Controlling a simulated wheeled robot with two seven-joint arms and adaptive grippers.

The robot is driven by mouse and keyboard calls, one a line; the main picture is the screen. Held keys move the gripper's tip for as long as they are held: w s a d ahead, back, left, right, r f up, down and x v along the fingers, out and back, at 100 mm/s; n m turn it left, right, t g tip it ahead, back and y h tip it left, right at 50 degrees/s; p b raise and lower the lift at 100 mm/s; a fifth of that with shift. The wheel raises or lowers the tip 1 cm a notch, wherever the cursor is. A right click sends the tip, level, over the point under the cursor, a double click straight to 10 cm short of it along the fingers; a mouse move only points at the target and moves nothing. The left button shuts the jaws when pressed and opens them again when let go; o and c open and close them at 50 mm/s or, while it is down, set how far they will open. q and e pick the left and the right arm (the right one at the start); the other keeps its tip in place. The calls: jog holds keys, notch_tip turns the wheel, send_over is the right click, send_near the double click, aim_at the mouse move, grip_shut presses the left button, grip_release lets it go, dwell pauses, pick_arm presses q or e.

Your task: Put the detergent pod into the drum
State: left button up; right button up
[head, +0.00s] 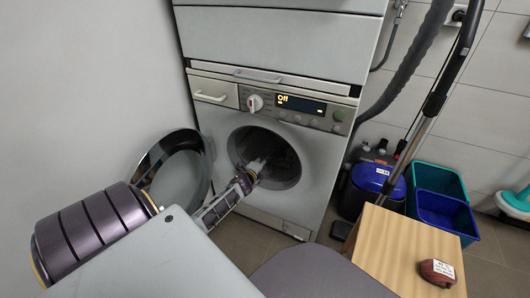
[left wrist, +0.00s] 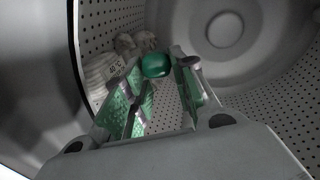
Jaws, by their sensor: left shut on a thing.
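The washing machine's round door (head: 207,180) stands open to the left. My left gripper (head: 253,169) reaches through the opening into the dark drum (head: 285,172). In the left wrist view the perforated drum wall (left wrist: 245,103) surrounds the left gripper (left wrist: 163,72). The green detergent pod (left wrist: 155,65) sits between its fingertips, and the fingers are shut on it. The pod is inside the drum, held off the wall as far as I can see. The pod cannot be made out in the head view. My right gripper is not in view.
The machine's display (head: 300,104) reads "Off". A wooden table (head: 395,245) with a small red-brown item (head: 437,272) stands at right, near blue bins (head: 445,210).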

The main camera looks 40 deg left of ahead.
pick_arm(q)
jog(key=o, duration=0.9)
jog(key=shift+s, duration=0.1)
jog(key=v, duration=1.2)
dwell(0.5)
dwell(0.6)
